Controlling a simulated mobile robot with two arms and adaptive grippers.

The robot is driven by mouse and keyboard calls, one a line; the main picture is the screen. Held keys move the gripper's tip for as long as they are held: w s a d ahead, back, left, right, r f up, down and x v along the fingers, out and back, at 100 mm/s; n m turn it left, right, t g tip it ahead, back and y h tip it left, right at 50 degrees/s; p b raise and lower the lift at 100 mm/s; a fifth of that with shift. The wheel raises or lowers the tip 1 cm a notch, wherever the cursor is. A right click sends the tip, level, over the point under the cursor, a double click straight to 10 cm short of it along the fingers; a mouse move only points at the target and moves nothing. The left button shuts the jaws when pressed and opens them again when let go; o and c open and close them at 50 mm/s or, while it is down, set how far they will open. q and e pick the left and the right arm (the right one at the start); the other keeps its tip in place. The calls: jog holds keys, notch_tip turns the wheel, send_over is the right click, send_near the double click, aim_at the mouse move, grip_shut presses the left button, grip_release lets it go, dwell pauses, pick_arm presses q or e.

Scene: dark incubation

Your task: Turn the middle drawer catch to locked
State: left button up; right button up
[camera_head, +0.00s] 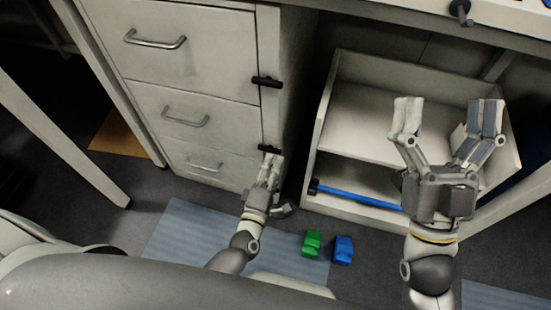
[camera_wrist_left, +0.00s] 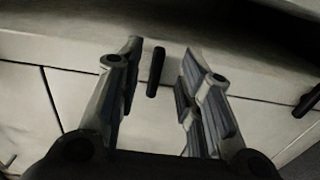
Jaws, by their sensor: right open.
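The pale cabinet (camera_head: 190,75) has three drawers with metal handles; the middle drawer (camera_head: 185,118) is shut. A black catch (camera_head: 267,82) lies across the right edge of the drawer fronts, near the top of the middle drawer. A lower black catch (camera_head: 270,149) lies near its bottom, just above my left gripper (camera_head: 271,163). In the left wrist view, my left gripper (camera_wrist_left: 160,85) is open, with a black catch (camera_wrist_left: 155,72) between its fingertips in the picture; contact cannot be told. My right gripper (camera_head: 447,118) is open and empty, well to the right.
A low open shelf unit (camera_head: 345,62) stands right of the cabinet, with a blue bar (camera_head: 355,196) across it. A green block (camera_head: 311,243) and a blue block (camera_head: 343,249) lie at the blue mat (camera_head: 180,235). Another black catch (camera_wrist_left: 307,101) shows at the left wrist view's right edge.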

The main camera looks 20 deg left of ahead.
pick_arm(q)
jog(key=s, duration=0.8)
jog(key=shift+s+a, duration=0.15)
jog(key=shift+s, duration=0.25)
